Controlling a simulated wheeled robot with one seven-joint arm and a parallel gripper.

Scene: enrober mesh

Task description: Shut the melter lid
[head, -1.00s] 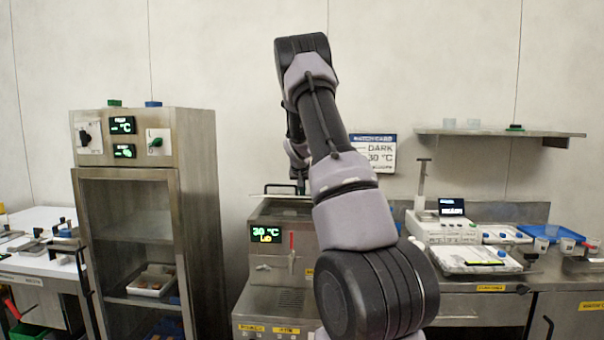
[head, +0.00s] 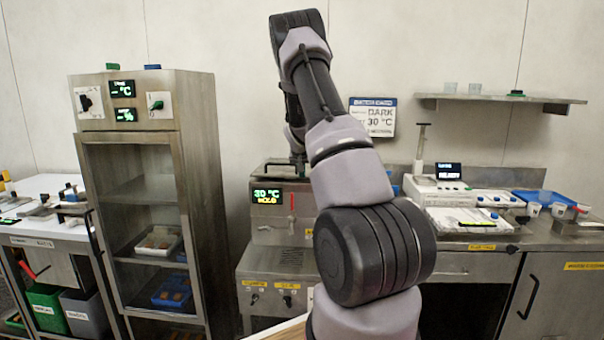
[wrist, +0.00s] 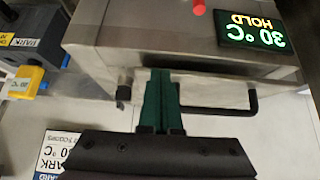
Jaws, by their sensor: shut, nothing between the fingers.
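The steel melter (head: 262,228) stands against the back wall, left of my arm. Its lid (head: 270,172) lies flat and down on top. The melter's display (head: 267,196) reads 30 °C with a second line, and in the wrist view (wrist: 252,30) that line reads HOLD. In the wrist view the lid (wrist: 208,92) shows as a bright steel strip with a black bar handle (wrist: 254,102). My gripper (wrist: 162,78) has its green fingers together and empty, over the lid by the handle. Whether they touch the lid I cannot tell.
A tall steel cabinet (head: 205,190) stands left of the melter. A bench (head: 470,262) with a scale (head: 445,192) and trays is on the right. A wall shelf (head: 545,102) hangs above it. A sign (head: 372,118) is on the wall behind my arm.

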